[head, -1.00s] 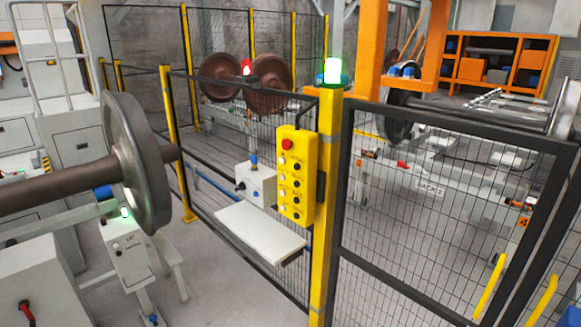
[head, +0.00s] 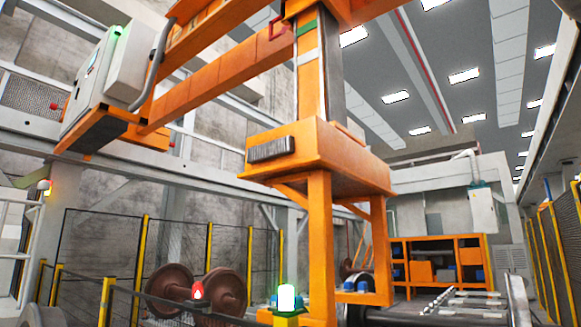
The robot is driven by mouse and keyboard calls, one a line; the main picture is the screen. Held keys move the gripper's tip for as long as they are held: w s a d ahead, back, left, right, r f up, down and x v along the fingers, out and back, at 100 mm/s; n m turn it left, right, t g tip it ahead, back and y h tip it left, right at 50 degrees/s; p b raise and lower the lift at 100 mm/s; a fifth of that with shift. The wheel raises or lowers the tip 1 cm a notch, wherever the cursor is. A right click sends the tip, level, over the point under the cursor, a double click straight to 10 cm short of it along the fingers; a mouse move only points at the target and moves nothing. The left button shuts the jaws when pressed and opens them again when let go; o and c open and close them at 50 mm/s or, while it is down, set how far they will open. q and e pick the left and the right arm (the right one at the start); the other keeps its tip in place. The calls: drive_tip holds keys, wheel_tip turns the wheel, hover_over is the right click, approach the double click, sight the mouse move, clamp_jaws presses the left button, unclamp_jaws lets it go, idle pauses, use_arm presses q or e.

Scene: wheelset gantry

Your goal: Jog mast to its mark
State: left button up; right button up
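The orange mast (head: 310,95) of the gantry stands upright in the middle of the head view, below an orange beam (head: 225,80). A green band (head: 306,29) and a white band (head: 310,56) cross its upper part. Its lower end meets a wide orange block (head: 325,158) with a dark ribbed part on its front. Two orange legs (head: 320,245) hang from this block, with blue pads near a wheelset (head: 360,282) below. I cannot tell whether the mast is at its mark. Neither of my grippers is in view. The yellow button box is out of view.
Brown wheels (head: 170,283) stand behind the fence. An orange shelf (head: 440,262) stands at the back right. Yellow-posted fencing (head: 550,250) runs along the right.

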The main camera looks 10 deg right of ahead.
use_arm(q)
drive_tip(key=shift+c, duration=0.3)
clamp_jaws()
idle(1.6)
